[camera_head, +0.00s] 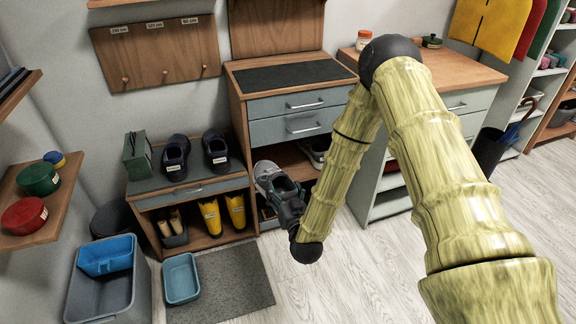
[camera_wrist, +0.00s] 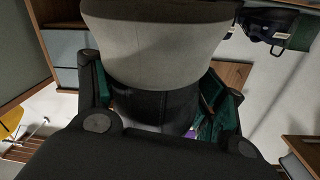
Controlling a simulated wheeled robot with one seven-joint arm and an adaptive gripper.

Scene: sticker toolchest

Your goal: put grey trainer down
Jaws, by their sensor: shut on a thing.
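The grey trainer (camera_head: 270,178) is held by my gripper (camera_head: 290,208) in front of the wooden cabinet, beside the shoe bench. In the wrist view the grey trainer (camera_wrist: 155,50) fills the middle, between the gripper's dark fingers (camera_wrist: 158,95). The gripper is shut on it. In the head view the trainer is in the air by the cabinet's open lower shelf; its exact gap to the shelf cannot be told. My arm hides part of the cabinet and shelf.
A low bench (camera_head: 195,188) carries two dark shoes (camera_head: 176,157) and a green box (camera_head: 137,157), with yellow boots (camera_head: 211,216) below. Another shoe (camera_head: 317,150) sits on the cabinet's open shelf. A blue tray (camera_head: 181,279) and a grey tub (camera_head: 142,292) stand on the floor. The floor ahead right is clear.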

